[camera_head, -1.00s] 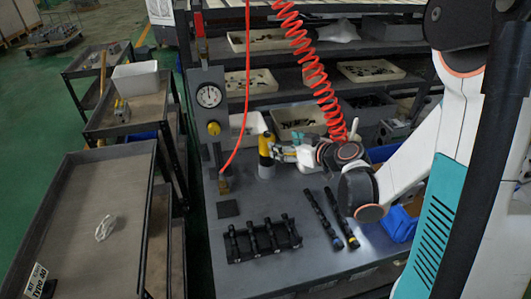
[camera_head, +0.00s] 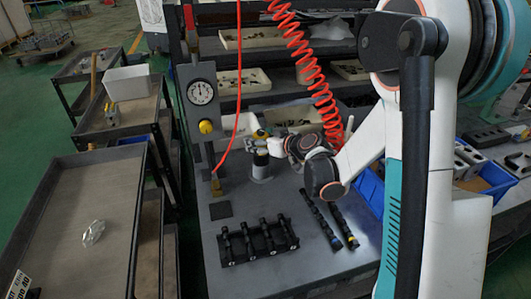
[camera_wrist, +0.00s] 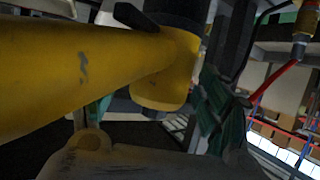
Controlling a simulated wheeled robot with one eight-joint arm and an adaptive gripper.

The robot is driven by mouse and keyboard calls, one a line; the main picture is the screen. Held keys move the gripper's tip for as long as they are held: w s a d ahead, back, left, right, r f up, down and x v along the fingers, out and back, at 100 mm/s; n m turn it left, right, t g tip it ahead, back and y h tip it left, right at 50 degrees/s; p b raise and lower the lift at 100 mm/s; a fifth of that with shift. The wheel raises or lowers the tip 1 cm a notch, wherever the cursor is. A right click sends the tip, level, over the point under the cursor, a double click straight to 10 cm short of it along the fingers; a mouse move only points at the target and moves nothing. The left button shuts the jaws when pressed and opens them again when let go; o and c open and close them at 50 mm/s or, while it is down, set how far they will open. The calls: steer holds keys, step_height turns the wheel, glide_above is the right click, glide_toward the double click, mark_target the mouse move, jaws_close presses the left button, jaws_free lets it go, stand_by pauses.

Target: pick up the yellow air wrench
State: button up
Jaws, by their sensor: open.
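The yellow air wrench (camera_wrist: 80,75) fills the left and upper middle of the wrist view, very close to the camera. In the head view only a little of its yellow (camera_head: 258,133) shows, above a pale round holder (camera_head: 261,168) on the grey bench. My gripper (camera_head: 262,146) is at the wrench and covers most of it. Its jaws are open, with greenish finger parts on either side of the wrench in the wrist view. Whether the fingers touch the wrench cannot be told.
A gauge stand (camera_head: 203,105) rises just left of the wrench, and a red coiled hose (camera_head: 312,65) hangs behind. A black rack of valve parts (camera_head: 258,242) and two dark rods (camera_head: 330,220) lie in front. Blue bins (camera_head: 368,188) stand to the right.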

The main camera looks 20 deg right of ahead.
steer(key=shift+r, duration=0.1)
steer(key=c, duration=1.6)
